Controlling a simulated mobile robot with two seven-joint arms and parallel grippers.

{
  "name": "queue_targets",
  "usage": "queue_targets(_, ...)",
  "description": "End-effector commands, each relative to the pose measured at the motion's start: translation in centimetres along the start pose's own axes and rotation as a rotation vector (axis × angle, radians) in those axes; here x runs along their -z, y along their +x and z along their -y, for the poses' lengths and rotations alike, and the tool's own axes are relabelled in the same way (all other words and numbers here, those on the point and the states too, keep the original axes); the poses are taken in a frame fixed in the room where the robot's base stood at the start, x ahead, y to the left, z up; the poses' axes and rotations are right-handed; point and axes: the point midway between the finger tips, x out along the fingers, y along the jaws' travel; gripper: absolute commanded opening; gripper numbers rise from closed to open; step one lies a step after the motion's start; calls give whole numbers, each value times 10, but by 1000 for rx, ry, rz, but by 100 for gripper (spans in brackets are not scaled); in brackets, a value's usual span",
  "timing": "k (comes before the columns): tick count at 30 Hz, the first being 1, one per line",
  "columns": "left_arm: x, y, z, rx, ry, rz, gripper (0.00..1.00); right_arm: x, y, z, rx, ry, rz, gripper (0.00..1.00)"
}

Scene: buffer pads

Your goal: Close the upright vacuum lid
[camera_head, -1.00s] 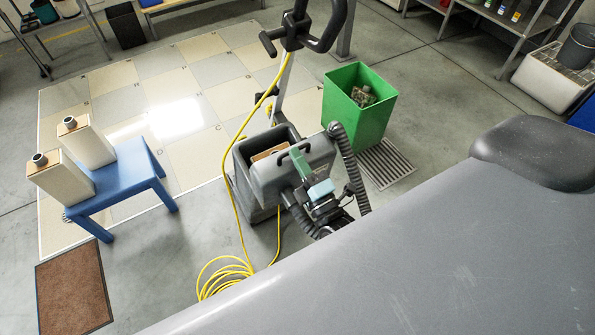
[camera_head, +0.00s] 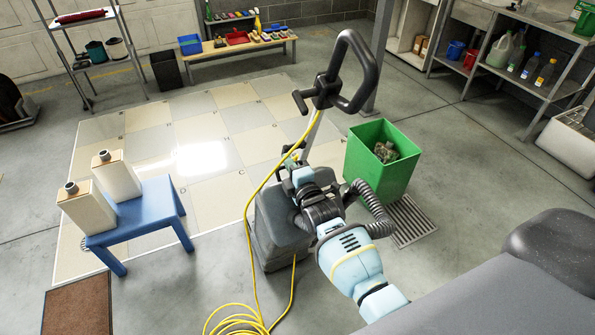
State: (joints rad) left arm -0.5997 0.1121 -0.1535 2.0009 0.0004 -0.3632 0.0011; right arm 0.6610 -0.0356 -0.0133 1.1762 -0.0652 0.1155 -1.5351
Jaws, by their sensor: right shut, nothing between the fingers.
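The upright vacuum (camera_head: 272,240) stands in the middle of the floor, a dark grey body with a black loop handle (camera_head: 345,75) on a tall pole and a ribbed hose at its right. My right arm comes in from below and lies across the top of the vacuum. My right gripper (camera_head: 291,163) is shut and empty, at the far upper side of the body near the pole. A smooth grey face shows left of my wrist. No open compartment shows there, but the arm hides much of the top, so the lid's exact angle is unclear. My left gripper is out of view.
A green bin (camera_head: 380,165) stands close at the right, beside a floor grate (camera_head: 410,220). A blue stool (camera_head: 140,225) with two cream containers is at the left. A yellow cord (camera_head: 248,225) runs down the vacuum's left side and coils in front.

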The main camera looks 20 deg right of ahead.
Motion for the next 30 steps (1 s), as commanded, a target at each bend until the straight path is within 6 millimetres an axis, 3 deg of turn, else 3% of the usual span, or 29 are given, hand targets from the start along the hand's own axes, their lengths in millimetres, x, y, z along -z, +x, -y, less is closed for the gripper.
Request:
queue_targets(7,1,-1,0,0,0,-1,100,0,28,14,165,-4,0,0)
queue_targets(15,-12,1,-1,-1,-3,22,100,-1,50,38,422,-5,1,0)
queue_targets(22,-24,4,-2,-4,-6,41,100,-1,62,57,527,-6,2,0)
queue_targets(30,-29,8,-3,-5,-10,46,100,0,72,73,522,-3,1,0)
